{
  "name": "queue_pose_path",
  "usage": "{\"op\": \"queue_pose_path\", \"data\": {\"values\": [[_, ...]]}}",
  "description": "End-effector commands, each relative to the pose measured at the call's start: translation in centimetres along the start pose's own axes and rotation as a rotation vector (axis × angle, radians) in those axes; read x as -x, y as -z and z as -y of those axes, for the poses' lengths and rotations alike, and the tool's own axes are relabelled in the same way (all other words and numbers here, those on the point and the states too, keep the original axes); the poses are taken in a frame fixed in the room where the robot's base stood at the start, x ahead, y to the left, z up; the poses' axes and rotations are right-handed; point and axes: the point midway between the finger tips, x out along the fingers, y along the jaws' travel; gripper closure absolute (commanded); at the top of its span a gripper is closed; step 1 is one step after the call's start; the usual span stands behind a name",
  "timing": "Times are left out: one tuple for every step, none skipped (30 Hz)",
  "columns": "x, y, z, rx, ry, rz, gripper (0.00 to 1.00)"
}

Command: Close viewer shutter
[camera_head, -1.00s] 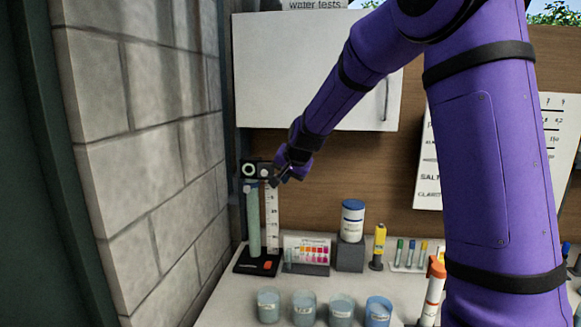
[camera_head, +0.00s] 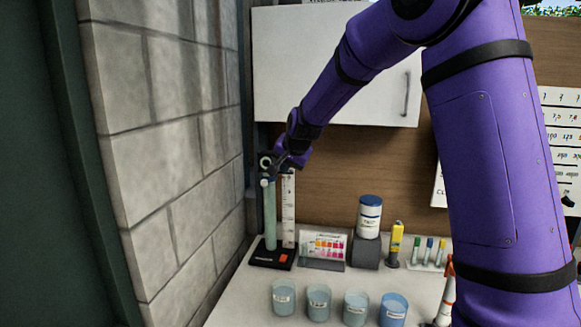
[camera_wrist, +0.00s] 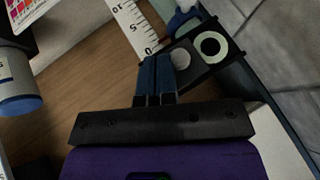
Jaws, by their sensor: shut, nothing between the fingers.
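The viewer (camera_head: 266,225) is a tall stand at the back left of the counter, with a pale green tube, a white ruler scale and a black base. Its black head carries a ring-shaped eyepiece, which shows large in the wrist view (camera_wrist: 210,45). A pale round disc (camera_wrist: 180,59) sits beside the ring on the black plate. My gripper (camera_head: 282,157) is at the viewer's head, to the right of the ring. In the wrist view my gripper's blue fingers (camera_wrist: 157,75) are together and empty, their tips close to the disc; I cannot tell whether they touch it.
A stone wall (camera_head: 165,140) stands close on the left. A white cabinet (camera_head: 330,70) hangs above. A colour chart (camera_head: 323,246), a white jar (camera_head: 369,217), a yellow bottle (camera_head: 395,243) and several blue-grey cups (camera_head: 319,303) stand on the counter to the right and in front.

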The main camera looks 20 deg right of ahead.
Motion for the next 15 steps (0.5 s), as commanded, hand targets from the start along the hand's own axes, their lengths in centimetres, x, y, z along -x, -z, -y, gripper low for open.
{"op": "queue_pose_path", "data": {"values": [[-0.4,-0.3,0.8,0.005,0.001,0.002,1.0],[-0.6,-0.4,1.2,0.004,0.001,0.002,1.0],[-0.8,-0.5,1.8,0.005,0.002,0.002,1.0],[-0.9,-0.6,2.2,0.004,0.001,0.002,1.0],[-1.1,-0.7,2.6,0.004,0.001,0.002,1.0],[-1.4,-0.8,3.0,0.004,0.001,0.002,1.0],[-1.5,-0.9,3.4,0.003,0.001,0.002,1.0],[-1.6,-1.0,3.7,0.003,0.0,0.002,1.0],[-1.7,-1.0,3.9,0.003,0.0,0.001,1.0],[-1.8,-1.0,4.1,0.002,0.0,0.001,1.0],[-1.8,-1.1,4.3,0.002,0.0,0.001,1.0],[-1.9,-1.1,4.4,0.001,0.0,0.001,1.0],[-1.9,-1.1,4.5,0.001,0.0,0.001,1.0],[-1.9,-1.1,4.5,0.001,0.0,0.0,1.0],[-1.9,-1.1,4.6,0.001,0.001,0.0,1.0]]}}
